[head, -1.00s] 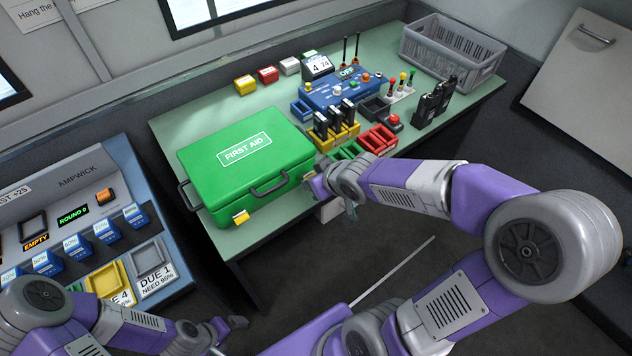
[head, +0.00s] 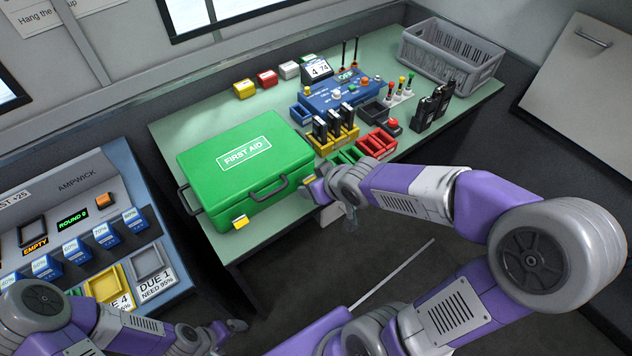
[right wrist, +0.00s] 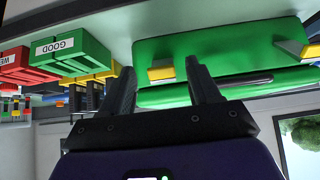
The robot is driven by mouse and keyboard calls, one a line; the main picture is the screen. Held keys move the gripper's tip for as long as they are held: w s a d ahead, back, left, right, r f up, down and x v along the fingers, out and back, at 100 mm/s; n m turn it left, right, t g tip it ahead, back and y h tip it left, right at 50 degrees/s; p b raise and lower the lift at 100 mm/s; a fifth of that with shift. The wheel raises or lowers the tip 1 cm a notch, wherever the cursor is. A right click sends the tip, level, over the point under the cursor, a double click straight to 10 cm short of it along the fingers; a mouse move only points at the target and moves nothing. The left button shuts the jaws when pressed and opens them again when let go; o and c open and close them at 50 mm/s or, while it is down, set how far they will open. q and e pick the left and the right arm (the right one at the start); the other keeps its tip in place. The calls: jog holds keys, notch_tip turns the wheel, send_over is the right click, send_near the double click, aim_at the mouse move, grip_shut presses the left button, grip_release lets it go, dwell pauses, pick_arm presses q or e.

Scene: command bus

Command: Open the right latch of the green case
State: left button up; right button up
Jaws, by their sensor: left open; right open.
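The green first aid case (head: 215,165) lies closed on the bench, its dark handle at the front. Its yellow left latch (head: 241,221) shows on the front. Its right latch (head: 309,179) is a small yellow patch, mostly hidden by my right gripper (head: 318,187) at the case's front right corner. In the right wrist view, which looks upside down, the right latch (right wrist: 162,73) shows between the two spread, empty fingers of my right gripper (right wrist: 163,82). I cannot tell whether they touch it. My left gripper (head: 232,330) is open and empty, low and away from the bench.
Green bins (head: 345,155), red bins (head: 377,142) and yellow holders with dark devices (head: 340,137) stand close to the case's right. A grey crate (head: 450,55) is at the back right. A blue-grey charging panel (head: 80,190) stands left of the bench.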

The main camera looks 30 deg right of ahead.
jog(key=p+v, duration=0.3)
jog(key=v, duration=0.4)
dwell(0.5)
